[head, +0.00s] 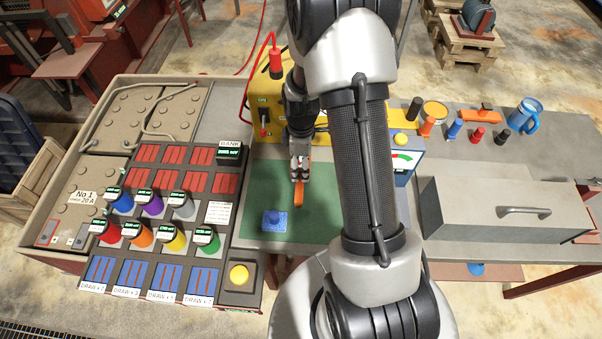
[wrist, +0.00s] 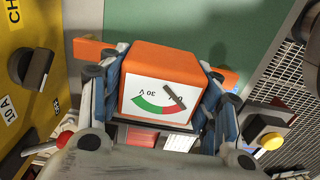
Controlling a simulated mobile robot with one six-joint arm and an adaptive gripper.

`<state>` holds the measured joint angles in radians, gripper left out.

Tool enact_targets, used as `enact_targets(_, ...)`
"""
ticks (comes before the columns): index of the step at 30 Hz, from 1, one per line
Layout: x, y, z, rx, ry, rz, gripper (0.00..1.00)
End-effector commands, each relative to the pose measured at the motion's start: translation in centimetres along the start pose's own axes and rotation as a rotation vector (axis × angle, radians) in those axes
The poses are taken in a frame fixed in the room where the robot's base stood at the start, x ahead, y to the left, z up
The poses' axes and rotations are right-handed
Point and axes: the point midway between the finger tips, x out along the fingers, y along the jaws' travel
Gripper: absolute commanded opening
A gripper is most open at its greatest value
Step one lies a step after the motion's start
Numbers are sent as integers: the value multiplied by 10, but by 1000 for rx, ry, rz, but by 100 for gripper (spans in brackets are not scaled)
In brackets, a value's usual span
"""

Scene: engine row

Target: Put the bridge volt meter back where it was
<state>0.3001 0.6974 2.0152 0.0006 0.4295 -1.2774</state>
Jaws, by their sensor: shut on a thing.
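The volt meter (wrist: 160,90) is an orange box with a white dial face, a green and red scale and the mark "30 V". In the wrist view my gripper (wrist: 165,105) is shut on it, with blue-padded fingers on its left and right sides. In the head view my gripper (head: 300,172) points down over the green mat (head: 315,205), and an orange part of the meter (head: 299,194) shows below the fingers. Whether the meter touches the mat is not clear.
A blue block (head: 275,221) with a knob sits on the mat. The bank panel (head: 165,210) with coloured knobs stands left. A yellow box (head: 266,90) is behind my gripper. A dial box (head: 406,162) is partly hidden by my arm. A grey case (head: 500,208) stands right.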

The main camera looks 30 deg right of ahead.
Motion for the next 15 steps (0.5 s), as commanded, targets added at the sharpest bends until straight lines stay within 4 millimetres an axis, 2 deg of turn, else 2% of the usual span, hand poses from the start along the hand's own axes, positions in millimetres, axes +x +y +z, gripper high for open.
enact_targets(5,12,0,0,0,0,0,20)
enact_targets(12,46,0,0,0,0,-2,20)
enact_targets(15,46,0,0,0,0,1,20)
